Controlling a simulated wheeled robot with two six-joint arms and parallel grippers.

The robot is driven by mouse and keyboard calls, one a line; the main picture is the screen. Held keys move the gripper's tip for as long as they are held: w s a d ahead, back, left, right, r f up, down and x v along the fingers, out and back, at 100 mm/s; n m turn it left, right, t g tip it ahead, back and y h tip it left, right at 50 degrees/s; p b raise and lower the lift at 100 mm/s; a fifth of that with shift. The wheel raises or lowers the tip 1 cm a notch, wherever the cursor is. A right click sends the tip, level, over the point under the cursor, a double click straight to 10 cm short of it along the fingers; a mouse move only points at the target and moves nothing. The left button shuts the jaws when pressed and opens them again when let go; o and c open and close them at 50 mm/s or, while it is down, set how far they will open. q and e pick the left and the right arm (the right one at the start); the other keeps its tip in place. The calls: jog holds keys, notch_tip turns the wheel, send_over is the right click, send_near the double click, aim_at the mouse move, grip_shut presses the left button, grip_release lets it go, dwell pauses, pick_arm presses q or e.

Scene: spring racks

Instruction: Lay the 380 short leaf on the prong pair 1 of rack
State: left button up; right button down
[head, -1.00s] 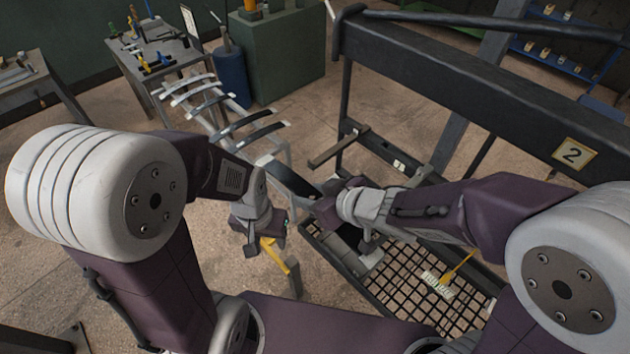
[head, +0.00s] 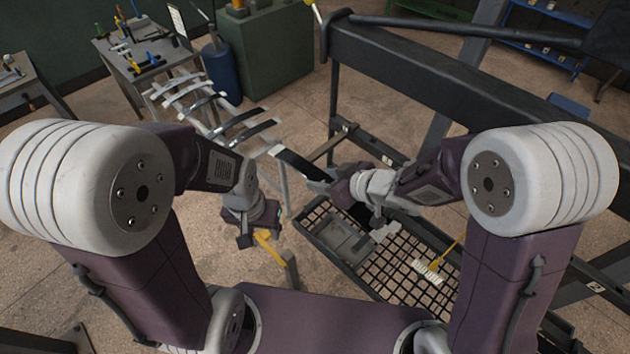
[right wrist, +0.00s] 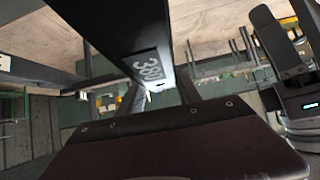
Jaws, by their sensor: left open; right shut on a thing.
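The 380 leaf (head: 298,164) is a dark, slim strip. In the head view it sticks out up and left from my right gripper (head: 330,187), which is shut on it. In the right wrist view the leaf (right wrist: 125,35) shows a "380" label close to the jaw. The pale rack (head: 284,181) stands left of centre with several curved leaves lying across it, some silvery and some dark. The held leaf's far end is near the rack's near end; I cannot tell whether they touch. My left gripper (head: 255,230) is open and empty, lower left of the leaf. Prong numbers are not readable.
A big dark frame (head: 450,85) stands at the right, with a mesh tray (head: 385,285) low in front and a yellow-handled brush (head: 430,268) on it. A yellow bar (head: 267,246) is below my left gripper. A tool bench (head: 115,55) and green cabinet (head: 268,45) stand behind.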

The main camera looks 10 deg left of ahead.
jog(key=w+d+f+p, duration=0.2)
jog(key=w+d+f, duration=0.1)
jog(key=w+d, duration=0.2)
jog(key=shift+w, duration=1.05)
